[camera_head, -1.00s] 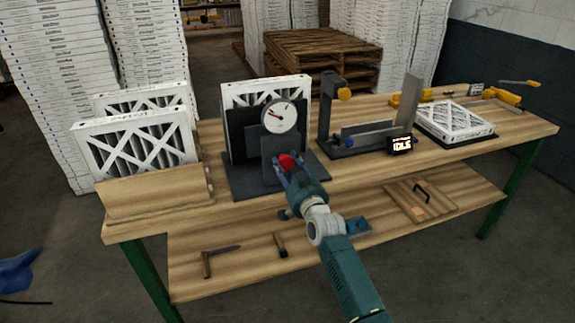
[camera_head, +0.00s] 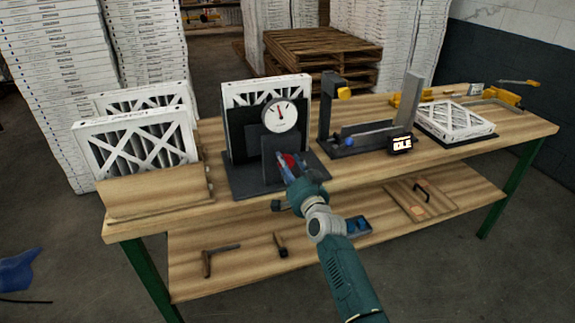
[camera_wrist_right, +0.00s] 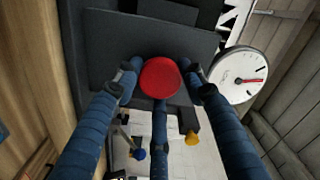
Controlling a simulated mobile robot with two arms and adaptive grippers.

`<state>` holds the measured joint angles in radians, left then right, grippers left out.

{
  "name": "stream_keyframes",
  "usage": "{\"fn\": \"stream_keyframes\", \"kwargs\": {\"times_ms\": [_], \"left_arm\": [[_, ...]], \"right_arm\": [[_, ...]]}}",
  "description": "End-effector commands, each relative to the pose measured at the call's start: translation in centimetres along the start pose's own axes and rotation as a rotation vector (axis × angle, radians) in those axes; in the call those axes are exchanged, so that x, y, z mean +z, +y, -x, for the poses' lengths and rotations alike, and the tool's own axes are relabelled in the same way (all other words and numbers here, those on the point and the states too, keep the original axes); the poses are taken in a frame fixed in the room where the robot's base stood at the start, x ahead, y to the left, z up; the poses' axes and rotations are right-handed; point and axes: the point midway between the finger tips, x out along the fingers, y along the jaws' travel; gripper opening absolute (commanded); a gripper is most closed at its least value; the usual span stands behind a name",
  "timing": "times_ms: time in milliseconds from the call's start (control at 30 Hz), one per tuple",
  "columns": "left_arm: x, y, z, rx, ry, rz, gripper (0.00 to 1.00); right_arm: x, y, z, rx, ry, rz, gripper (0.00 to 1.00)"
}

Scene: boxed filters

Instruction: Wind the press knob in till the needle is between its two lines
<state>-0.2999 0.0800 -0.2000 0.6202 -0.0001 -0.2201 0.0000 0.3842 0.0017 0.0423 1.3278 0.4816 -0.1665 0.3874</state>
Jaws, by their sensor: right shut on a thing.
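The red press knob (camera_head: 290,161) is on the front of the dark press (camera_head: 270,180) and also shows in the right wrist view (camera_wrist_right: 160,78). My right gripper (camera_head: 289,166) is shut on the knob; in the wrist view its blue fingers (camera_wrist_right: 163,90) sit around the rim. The round white gauge (camera_head: 280,116) stands above the knob and also shows in the wrist view (camera_wrist_right: 238,76). Its red needle points nearly straight up in the head view. A white filter (camera_head: 265,91) stands behind the gauge. My left gripper is not seen.
Boxed filters (camera_head: 138,145) stand in a wooden holder at the left. A dark fixture (camera_head: 345,148) with a display reading IDLE (camera_head: 402,144) is right of the press. A filter (camera_head: 455,121) lies farther right. A blue shape (camera_head: 18,272) at the left edge is unclear.

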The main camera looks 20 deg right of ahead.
Motion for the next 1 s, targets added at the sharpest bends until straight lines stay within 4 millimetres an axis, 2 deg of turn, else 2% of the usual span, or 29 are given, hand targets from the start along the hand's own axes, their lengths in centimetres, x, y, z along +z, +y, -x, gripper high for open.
{"fn": "stream_keyframes", "kwargs": {"times_ms": [33, 333, 367, 433, 467, 833, 1000], "left_arm": [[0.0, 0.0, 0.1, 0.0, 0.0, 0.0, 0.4], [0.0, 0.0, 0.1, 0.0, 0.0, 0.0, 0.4], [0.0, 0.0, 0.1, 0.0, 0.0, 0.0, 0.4], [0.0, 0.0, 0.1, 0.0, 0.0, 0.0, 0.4], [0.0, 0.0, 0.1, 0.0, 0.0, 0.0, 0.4], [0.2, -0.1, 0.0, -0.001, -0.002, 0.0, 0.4], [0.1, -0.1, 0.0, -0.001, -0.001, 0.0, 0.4]], "right_arm": [[-1.1, -0.6, -0.2, -0.012, 0.022, -0.002, 0.14], [-1.2, -0.6, -0.2, -0.011, 0.022, -0.001, 0.14], [-1.2, -0.6, -0.2, -0.011, 0.022, -0.001, 0.42], [-1.2, -0.6, -0.2, -0.011, 0.022, 0.0, 0.56], [-1.1, -0.6, -0.1, -0.011, 0.021, 0.0, 0.59], [-0.5, -0.2, 0.1, -0.005, 0.01, 0.0, 0.59], [-0.3, -0.1, 1.8, -0.003, 0.009, -0.001, 0.59]]}}
